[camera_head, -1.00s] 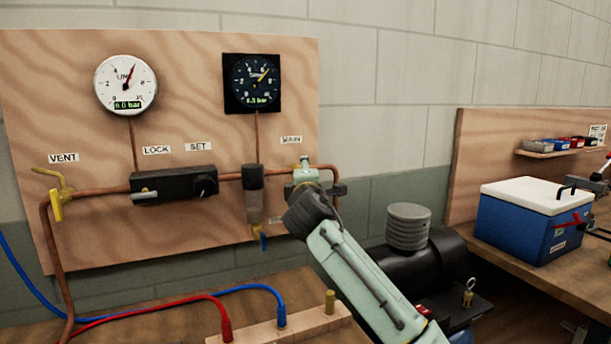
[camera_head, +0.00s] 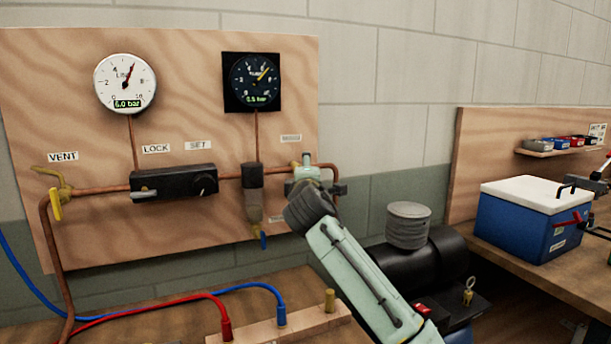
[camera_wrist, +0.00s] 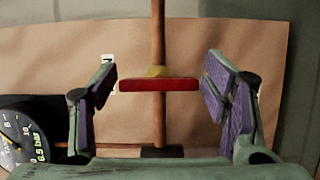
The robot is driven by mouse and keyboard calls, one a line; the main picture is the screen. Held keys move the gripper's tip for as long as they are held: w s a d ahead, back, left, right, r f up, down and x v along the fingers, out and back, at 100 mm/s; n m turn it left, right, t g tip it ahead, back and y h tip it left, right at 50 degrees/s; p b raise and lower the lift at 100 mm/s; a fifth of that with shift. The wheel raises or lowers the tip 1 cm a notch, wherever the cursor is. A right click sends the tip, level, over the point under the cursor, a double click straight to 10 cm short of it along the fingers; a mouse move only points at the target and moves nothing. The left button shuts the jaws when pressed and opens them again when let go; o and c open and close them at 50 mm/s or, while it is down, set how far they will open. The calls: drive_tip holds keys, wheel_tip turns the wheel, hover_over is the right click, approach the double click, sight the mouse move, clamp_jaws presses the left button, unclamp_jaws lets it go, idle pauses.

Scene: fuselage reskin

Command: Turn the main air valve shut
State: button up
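The main air valve's red handle (camera_wrist: 145,85) shows in the wrist view. It lies crosswise over a copper pipe (camera_wrist: 158,35), with a bit of brass behind its middle. My gripper (camera_wrist: 160,88) is open, with its purple-padded fingers on either side of the handle's two ends. I cannot tell whether either touches. In the head view my gripper (camera_head: 308,174) is at the right end of the pipe on the board and hides the valve.
A wooden board (camera_head: 70,120) carries a white gauge (camera_head: 125,83), a black gauge (camera_head: 252,82), a black lock/set unit (camera_head: 174,185) and a yellow vent valve (camera_head: 58,192). A compressor (camera_head: 425,265) stands at lower right. A blue cooler (camera_head: 530,225) sits on the right bench.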

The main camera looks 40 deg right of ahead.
drive_tip(key=shift+o, duration=0.2)
drive_tip(key=v, duration=1.2)
idle(0.4)
